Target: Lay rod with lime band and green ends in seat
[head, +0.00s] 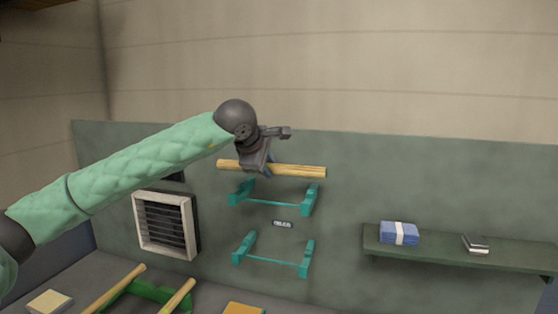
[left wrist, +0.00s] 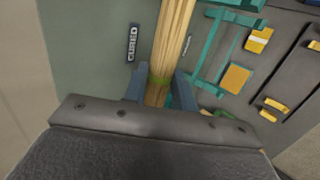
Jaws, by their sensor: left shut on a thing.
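A pale wooden rod (head: 300,171) is held level in front of the wall panel. It also shows in the left wrist view (left wrist: 174,35), with a lime band (left wrist: 160,81) at the grip. I cannot make out green ends. My left gripper (head: 267,167) is shut on the rod near its middle. Two teal two-armed holders are on the wall panel: an upper one (head: 272,203) and a lower one (head: 272,261). In the head view the rod appears just above the upper holder, apart from its arms. Both holders look empty. My right gripper is not in view.
A small "CURED" plate (head: 283,224) sits between the holders. A green shelf (head: 455,251) at right bears a blue bundle (head: 388,233) and a dark item (head: 475,243). A framed vent (head: 139,222) is at left. Below it, a green rack (head: 155,291) stands with two rods.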

